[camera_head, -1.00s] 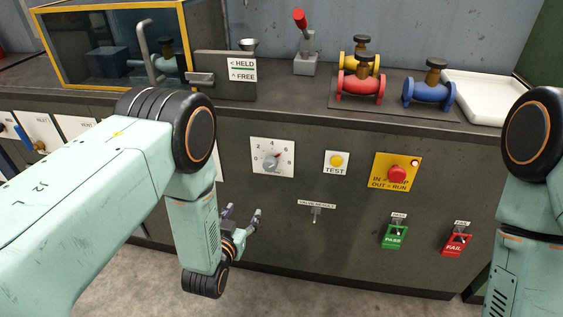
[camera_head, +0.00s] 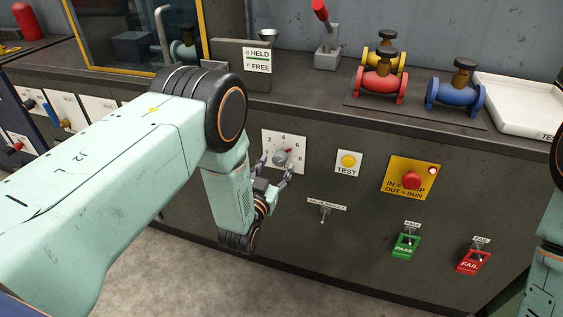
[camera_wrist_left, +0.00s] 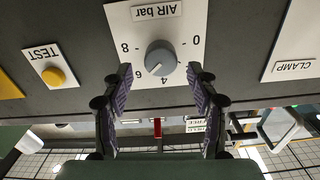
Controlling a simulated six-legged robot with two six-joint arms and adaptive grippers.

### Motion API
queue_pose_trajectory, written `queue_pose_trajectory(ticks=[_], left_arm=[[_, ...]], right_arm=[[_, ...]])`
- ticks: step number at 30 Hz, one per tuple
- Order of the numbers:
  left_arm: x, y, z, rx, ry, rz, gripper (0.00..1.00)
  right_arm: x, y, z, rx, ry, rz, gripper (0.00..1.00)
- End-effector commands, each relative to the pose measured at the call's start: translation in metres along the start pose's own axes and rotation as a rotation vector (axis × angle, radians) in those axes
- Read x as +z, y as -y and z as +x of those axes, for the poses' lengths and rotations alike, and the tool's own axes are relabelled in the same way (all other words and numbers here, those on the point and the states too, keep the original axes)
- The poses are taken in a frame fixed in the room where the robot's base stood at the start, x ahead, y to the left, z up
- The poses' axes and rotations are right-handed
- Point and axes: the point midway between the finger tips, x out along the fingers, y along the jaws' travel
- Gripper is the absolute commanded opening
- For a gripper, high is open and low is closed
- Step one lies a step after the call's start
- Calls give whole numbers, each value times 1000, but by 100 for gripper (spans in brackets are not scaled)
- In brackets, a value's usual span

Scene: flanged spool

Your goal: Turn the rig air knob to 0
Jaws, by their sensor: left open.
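The air knob (camera_head: 281,157) is a grey dial on a white plate marked with numbers, on the bench's dark front panel. In the left wrist view the knob (camera_wrist_left: 160,58) appears upside down under the label "AIR bar". Its pointer sits around 4 to 6, nearer 6; the 0 is on the other side of the scale. My left gripper (camera_head: 274,171) is open in front of the plate. In the wrist view its fingers (camera_wrist_left: 160,78) are spread either side of the knob's near edge, with gaps and no visible contact. My right gripper is out of view.
A yellow TEST button (camera_head: 348,161) and a red stop button (camera_head: 411,181) are right of the knob. A toggle switch (camera_head: 324,214) and green PASS (camera_head: 406,246) and red FAIL (camera_head: 473,261) switches sit lower. A CLAMP label (camera_wrist_left: 294,66) shows in the wrist view.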

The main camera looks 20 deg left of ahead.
Motion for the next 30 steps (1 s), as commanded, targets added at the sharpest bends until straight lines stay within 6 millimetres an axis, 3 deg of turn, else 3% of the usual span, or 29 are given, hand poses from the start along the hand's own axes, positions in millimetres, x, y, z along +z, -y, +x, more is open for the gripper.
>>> queue_pose_trajectory(ticks=[6, 17, 30], left_arm=[[0, -1, 28, -1, -2, 0, 59], [-1, -4, 36, 0, 0, 0, 59], [0, -4, 36, 0, 1, 0, 23]], right_arm=[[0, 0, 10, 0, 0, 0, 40], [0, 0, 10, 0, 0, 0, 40], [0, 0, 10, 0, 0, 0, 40]])
